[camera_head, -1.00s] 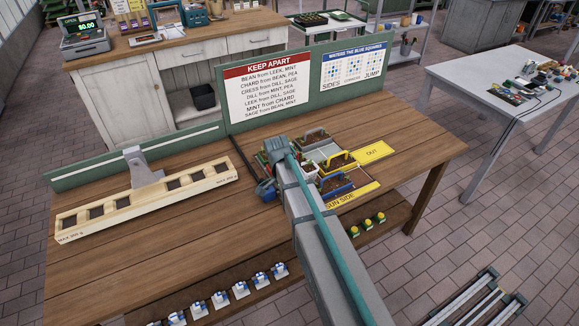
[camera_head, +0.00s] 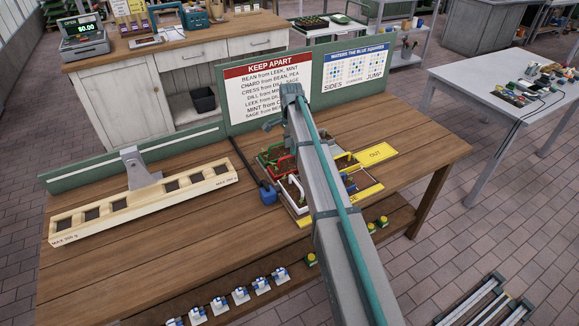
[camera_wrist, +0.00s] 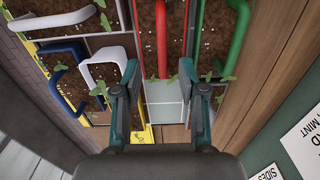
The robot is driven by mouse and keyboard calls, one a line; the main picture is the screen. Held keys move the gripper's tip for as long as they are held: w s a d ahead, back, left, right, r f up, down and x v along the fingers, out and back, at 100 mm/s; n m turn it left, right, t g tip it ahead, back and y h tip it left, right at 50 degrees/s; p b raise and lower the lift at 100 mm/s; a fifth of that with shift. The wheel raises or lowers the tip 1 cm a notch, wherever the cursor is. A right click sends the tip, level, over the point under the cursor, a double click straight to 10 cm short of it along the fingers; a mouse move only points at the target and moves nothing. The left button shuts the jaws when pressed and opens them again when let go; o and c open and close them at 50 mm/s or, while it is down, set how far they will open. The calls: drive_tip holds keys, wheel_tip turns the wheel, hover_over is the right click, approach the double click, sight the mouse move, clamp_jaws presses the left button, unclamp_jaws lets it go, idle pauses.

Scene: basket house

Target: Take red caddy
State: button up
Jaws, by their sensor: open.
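The red caddy (camera_head: 287,164) sits among other caddies in the gridded tray on the wooden table, partly hidden by my arm in the head view. In the wrist view its red handle (camera_wrist: 162,40) stands over brown soil with small green seedlings. My gripper (camera_wrist: 166,82) is open and empty. In that view the handle's lower end appears between the two fingertips; I cannot tell how far below them it lies. The fingertips are hidden in the head view.
A green-handled caddy (camera_wrist: 217,35) and a white-handled caddy (camera_wrist: 100,58) flank the red one. A blue-handled caddy (camera_wrist: 62,50) is farther left. A blue object (camera_head: 267,192) stands left of the tray. The green sign panel (camera_head: 310,75) rises behind.

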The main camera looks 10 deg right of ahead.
sight(289, 156)
drive_tip(key=shift+a+f+p, duration=0.15)
drive_tip(key=shift+f+p, duration=0.55)
drive_tip(key=shift+f, duration=0.7)
drive_tip(key=shift+a+f+p, duration=0.1)
drive_tip(key=shift+f+p, duration=0.55)
drive_tip(key=shift+f, duration=0.75)
clamp_jaws()
